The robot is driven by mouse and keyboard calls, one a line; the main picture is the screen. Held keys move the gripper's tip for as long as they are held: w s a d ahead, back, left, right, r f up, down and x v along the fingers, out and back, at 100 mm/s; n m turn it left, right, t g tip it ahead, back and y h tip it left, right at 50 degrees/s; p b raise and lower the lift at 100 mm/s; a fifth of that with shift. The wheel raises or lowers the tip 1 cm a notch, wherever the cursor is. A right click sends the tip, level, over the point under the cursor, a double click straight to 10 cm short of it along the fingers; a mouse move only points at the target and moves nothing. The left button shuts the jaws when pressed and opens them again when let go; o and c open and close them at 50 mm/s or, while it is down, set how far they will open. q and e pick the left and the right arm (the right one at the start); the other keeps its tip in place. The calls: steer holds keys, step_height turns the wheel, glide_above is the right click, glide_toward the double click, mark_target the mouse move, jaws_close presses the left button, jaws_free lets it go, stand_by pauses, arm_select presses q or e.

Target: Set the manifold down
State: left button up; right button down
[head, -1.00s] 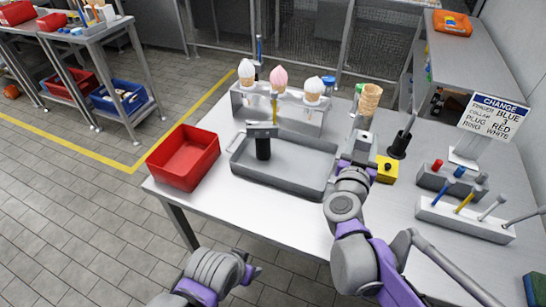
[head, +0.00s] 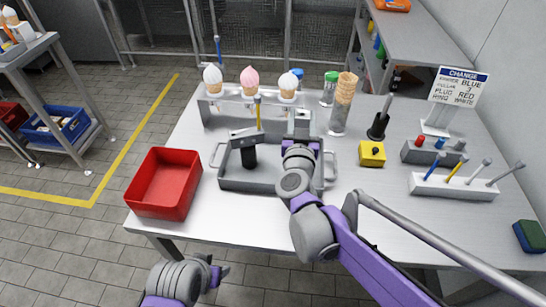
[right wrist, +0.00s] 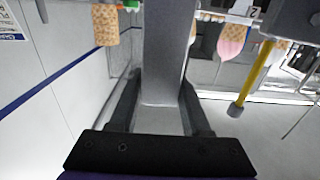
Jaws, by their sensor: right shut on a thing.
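My right gripper (head: 301,138) is over the right end of the shallow grey tray (head: 232,183). It is shut on a grey block (head: 302,121), which I take to be the manifold. In the right wrist view the block (right wrist: 165,55) is long and plain, between the two dark fingers (right wrist: 160,115). Its underside is hidden, so I cannot tell whether it touches the tray. A grey-topped piece with a black handle (head: 249,158) stands upright in the tray, left of the block. My left gripper (head: 217,272) is low, off the table's front; its jaw gap is unclear.
A red bin (head: 164,183) stands left of the tray. To the right are stacked cones (head: 346,88), a yellow box (head: 372,153), tool holders (head: 452,187) and a sign (head: 459,88).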

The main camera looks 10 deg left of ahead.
steer(key=f, duration=0.3)
steer(key=f+b, duration=0.1)
steer(key=f, duration=0.1)
steer(key=shift+d, duration=0.25)
steer(key=shift+a+f+b, duration=0.1)
steer(key=shift+f+b, duration=0.35)
steer(key=shift+f, duration=1.6)
steer(key=shift+f, duration=0.15)
steer(key=shift+c, duration=1.8)
jaws_free()
